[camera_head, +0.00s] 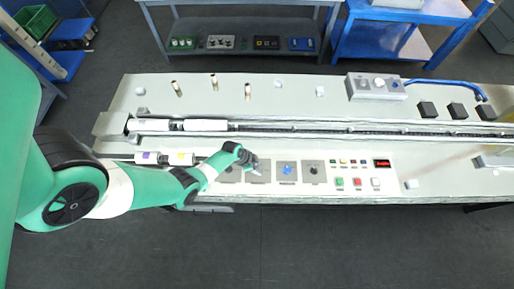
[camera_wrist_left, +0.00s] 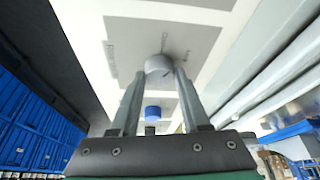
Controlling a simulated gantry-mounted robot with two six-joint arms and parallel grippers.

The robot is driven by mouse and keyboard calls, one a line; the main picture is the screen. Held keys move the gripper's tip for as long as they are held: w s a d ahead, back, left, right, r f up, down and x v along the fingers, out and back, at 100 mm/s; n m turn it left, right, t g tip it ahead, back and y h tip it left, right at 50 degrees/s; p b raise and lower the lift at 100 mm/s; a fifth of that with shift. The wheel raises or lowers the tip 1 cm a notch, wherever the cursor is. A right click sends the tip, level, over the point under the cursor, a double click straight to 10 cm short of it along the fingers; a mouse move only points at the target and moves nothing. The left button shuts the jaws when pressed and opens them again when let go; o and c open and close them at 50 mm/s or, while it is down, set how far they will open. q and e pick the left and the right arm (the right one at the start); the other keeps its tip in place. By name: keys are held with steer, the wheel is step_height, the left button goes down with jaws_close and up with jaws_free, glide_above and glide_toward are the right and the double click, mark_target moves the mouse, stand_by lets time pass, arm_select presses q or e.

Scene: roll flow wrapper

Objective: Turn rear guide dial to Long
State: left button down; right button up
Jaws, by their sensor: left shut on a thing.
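My left gripper (camera_head: 255,168) reaches over the control panel from the left. In the left wrist view its two fingers (camera_wrist_left: 161,78) are shut on a round light grey dial (camera_wrist_left: 158,64). The dial sits on a square grey plate (camera_wrist_left: 125,38) with small labels around it, too small to read. In the head view this plate (camera_head: 260,178) is just left of the blue knob's plate, and the gripper covers the dial. I cannot tell which mark the dial points to. My right gripper is not in view.
A blue knob (camera_head: 287,170) is close by on the right, and a dark knob (camera_head: 313,170) is beyond it. Small push buttons (camera_head: 357,182) and a red display (camera_head: 382,163) are further right. A long rail channel (camera_head: 300,130) runs behind the panel.

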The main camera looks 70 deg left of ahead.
arm_select(q)
steer(key=shift+a+m+h, duration=0.1)
steer(key=shift+m+h, duration=0.2)
steer(key=shift+m, duration=0.6)
steer(key=shift+m+g+h+p, duration=0.35)
steer(key=shift+m+h, duration=0.25)
steer(key=shift+m, duration=1)
steer(key=shift+f, duration=0.1)
steer(key=shift+c, duration=1.9)
jaws_free()
